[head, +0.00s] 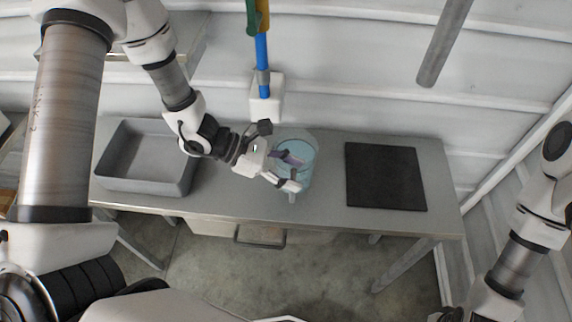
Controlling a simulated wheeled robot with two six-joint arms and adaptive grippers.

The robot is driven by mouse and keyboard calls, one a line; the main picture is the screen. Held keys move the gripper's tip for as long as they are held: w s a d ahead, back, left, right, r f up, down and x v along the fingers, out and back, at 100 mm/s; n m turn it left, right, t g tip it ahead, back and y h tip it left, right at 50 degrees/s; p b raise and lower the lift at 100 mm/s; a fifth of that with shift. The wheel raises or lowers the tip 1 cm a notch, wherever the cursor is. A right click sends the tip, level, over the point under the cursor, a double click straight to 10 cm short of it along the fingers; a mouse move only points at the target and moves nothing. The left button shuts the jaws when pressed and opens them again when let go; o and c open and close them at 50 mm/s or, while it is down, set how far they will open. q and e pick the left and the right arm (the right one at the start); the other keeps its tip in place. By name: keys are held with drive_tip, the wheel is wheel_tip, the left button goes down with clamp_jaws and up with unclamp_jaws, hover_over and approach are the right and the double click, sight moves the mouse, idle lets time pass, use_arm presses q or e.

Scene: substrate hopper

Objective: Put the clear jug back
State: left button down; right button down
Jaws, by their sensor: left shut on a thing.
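The clear jug (298,147) is see-through with a bluish tint and is at the middle of the grey table. My left gripper (289,173) reaches in from the left and is shut on the jug at its near left side. I cannot tell whether the jug's base touches the tabletop. My right arm is at the right edge, and its gripper (452,314) is only partly in view at the bottom, too cut off to read.
A grey open bin (187,178) stands on the table's left part. A black square mat (385,177) lies on the right part. A white box with a blue and green upright tool (262,60) is at the back wall. A drawer handle (259,243) is under the front edge.

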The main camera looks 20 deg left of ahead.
sight(282, 171)
use_arm(q)
drive_tip(key=shift+w+a+f+p, duration=0.15)
drive_tip(key=shift+w+a+p, duration=0.5)
drive_tip(key=shift+w+a, duration=0.5)
wheel_tip(282, 171, down, 3)
drive_tip(key=shift+s+d+r+p, duration=0.1)
drive_tip(key=shift+s+r+p, duration=0.1)
drive_tip(key=shift+p, duration=0.3)
drive_tip(key=shift+w+f, duration=0.15)
drive_tip(key=shift+f, duration=0.3)
drive_tip(key=shift+f+b, duration=0.15)
drive_tip(key=shift+b, duration=0.15)
drive_tip(key=shift+c, duration=2.3)
unclamp_jaws()
